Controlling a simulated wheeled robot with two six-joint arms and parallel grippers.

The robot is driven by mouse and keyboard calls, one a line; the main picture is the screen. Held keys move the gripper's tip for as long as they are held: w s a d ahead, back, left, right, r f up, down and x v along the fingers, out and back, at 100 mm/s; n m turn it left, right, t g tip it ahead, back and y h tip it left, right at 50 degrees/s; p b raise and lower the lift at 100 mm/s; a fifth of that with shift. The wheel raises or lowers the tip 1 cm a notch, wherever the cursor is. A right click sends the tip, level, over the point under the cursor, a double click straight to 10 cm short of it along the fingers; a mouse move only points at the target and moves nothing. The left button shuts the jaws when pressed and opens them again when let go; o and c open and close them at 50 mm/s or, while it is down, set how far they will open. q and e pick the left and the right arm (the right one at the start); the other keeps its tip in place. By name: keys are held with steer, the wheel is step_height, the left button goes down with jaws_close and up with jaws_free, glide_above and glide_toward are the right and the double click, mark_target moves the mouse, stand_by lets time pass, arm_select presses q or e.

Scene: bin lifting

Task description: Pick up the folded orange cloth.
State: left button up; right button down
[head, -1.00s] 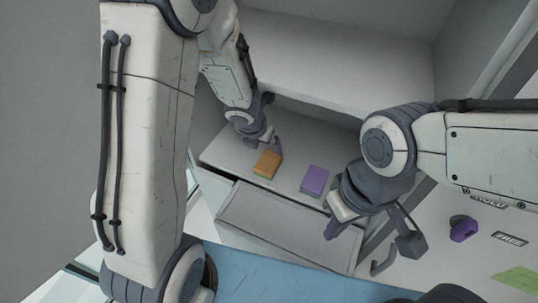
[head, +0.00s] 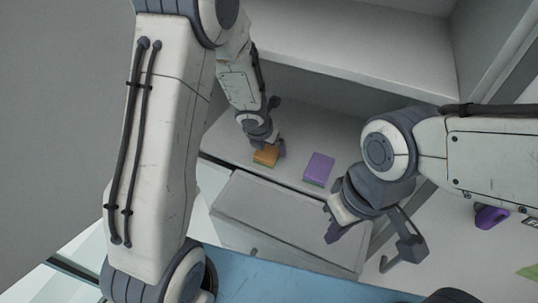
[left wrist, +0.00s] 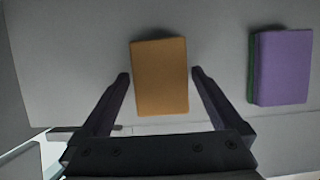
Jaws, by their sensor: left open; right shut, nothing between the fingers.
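The folded orange cloth (head: 266,156) lies on a grey shelf, with a green edge showing below it in the head view. In the left wrist view the orange cloth (left wrist: 160,77) lies between the fingertips, with a small gap on each side. My left gripper (left wrist: 160,78) is open around it; in the head view the left gripper (head: 267,146) partly covers its far side. My right gripper (head: 372,250) is far to the right, in front of the shelf, with nothing in it.
A folded purple cloth (head: 319,168) lies on the shelf to the right of the orange one; it also shows in the left wrist view (left wrist: 284,67). A grey drawer or bin front (head: 280,212) is below the shelf edge. A purple object (head: 490,217) is at the far right.

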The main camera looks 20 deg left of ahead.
arm_select(q)
steer(key=shift+r, duration=0.1)
steer(key=shift+f, duration=0.25)
stand_by(0.3)
steer(key=c, duration=1.1)
steer(key=shift+r, duration=0.1)
